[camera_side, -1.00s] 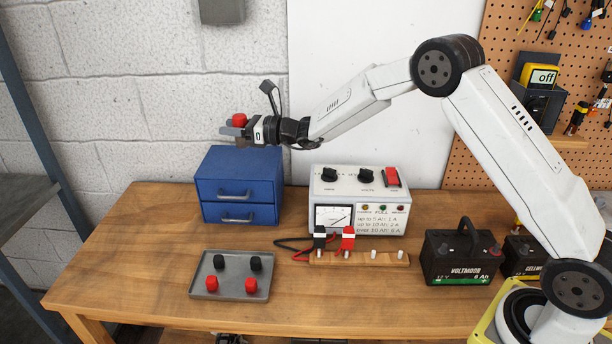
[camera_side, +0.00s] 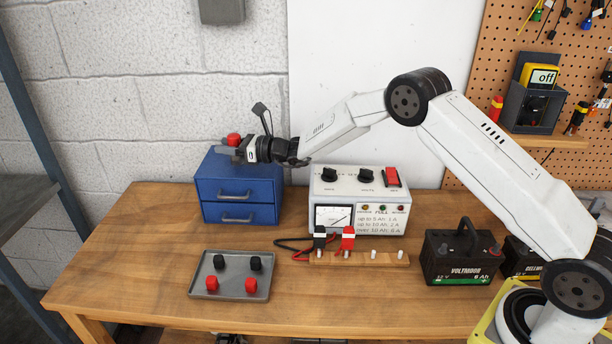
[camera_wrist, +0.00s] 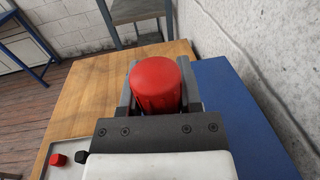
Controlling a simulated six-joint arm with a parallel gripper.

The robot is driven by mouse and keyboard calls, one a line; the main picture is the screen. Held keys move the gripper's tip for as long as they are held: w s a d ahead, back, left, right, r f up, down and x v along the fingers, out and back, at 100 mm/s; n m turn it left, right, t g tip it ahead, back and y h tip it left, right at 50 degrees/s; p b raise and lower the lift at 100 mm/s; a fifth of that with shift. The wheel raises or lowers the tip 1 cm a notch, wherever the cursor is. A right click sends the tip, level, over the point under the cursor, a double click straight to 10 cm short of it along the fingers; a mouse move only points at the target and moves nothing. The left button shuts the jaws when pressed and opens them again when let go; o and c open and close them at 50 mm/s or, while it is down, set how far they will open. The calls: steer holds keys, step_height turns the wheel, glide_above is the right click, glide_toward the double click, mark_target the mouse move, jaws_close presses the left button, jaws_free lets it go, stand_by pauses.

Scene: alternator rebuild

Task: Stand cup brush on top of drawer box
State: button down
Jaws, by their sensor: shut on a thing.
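The cup brush (camera_side: 234,139) shows as a red, round-topped piece standing upright between the fingers of my gripper (camera_side: 228,150). In the wrist view the same red piece (camera_wrist: 157,85) sits between the two grey fingers, its lower part hidden. My gripper is shut on it. The blue drawer box (camera_side: 218,190) has two drawers and stands at the back left of the bench. My gripper is over the box's top, low and near its left side. I cannot tell whether the brush touches the box. The blue top (camera_wrist: 228,105) also shows at the right in the wrist view.
A white charger (camera_side: 358,200) stands right of the box, with a wooden strip (camera_side: 375,261) of clips and pegs in front. A grey tray (camera_side: 231,287) with red and black caps lies at the front. A black battery (camera_side: 462,256) stands right. The bench's left end is clear.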

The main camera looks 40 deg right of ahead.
steer(key=shift+f, duration=0.4)
steer(key=shift+f, duration=0.1)
steer(key=shift+c, duration=1.4)
jaws_free()
steer(key=shift+s+d, duration=0.4)
steer(key=shift+s, duration=0.1)
steer(key=v, duration=1)
steer(key=shift+s+d, duration=0.25)
steer(key=shift+s, duration=0.05)
